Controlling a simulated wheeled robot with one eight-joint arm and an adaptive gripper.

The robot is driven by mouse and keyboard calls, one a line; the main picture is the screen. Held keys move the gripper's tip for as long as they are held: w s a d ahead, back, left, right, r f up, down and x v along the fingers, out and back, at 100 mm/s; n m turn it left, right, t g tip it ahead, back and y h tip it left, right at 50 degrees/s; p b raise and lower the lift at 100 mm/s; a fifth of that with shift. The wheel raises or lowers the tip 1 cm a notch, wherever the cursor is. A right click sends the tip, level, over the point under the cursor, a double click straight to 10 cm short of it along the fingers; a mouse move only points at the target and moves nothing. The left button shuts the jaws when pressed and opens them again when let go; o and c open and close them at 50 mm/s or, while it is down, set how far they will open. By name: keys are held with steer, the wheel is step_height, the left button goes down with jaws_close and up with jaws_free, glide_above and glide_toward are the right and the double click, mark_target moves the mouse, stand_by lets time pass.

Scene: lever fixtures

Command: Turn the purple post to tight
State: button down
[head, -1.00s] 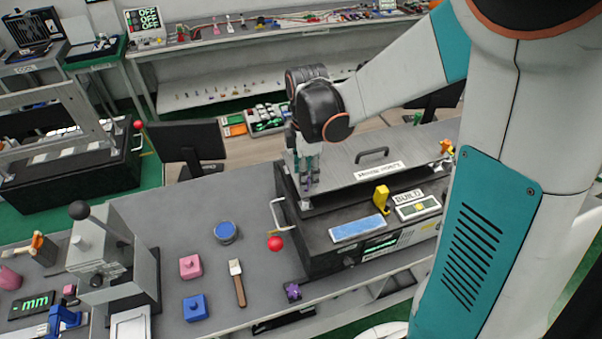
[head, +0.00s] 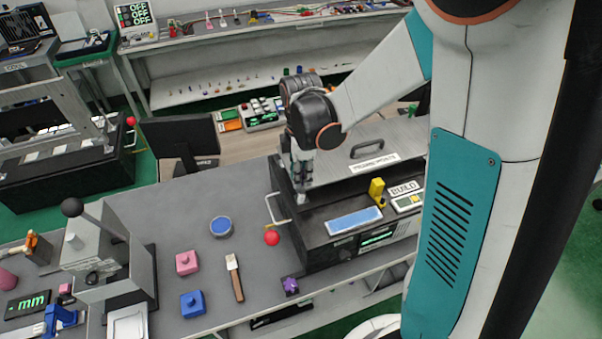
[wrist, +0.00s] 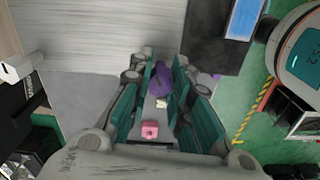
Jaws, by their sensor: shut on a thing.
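The purple post (wrist: 161,82) shows between my finger pads in the wrist view, standing close to the edge of a grey metal plate. My gripper (wrist: 158,75) is shut on it, with teal pads on both sides. In the head view my gripper (head: 302,180) points down at the left end of the black machine's top plate. There the fingers mostly hide the post, and I cannot read its turn angle or any tight mark.
The black machine (head: 318,252) has a handle on top and a red-ball lever (head: 272,238) at its left. A purple piece (head: 290,286), a brush (head: 235,278), pink block (head: 187,263) and blue block (head: 193,304) lie on the grey bench. A monitor (head: 188,140) stands behind.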

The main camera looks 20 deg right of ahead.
steer(key=shift+m, duration=0.3)
steer(key=m+b, duration=0.2)
steer(key=m, duration=0.2)
steer(key=m+b, duration=0.2)
steer(key=m, duration=0.4)
steer(key=shift+w+m, duration=0.1)
steer(key=shift+m, duration=0.3)
steer(key=m+b, duration=0.1)
steer(key=m, duration=0.9)
steer(key=shift+d+m+b, duration=0.1)
steer(key=shift+m+b, duration=0.3)
steer(key=c, duration=1.5)
jaws_free()
steer(key=shift+o, duration=0.2)
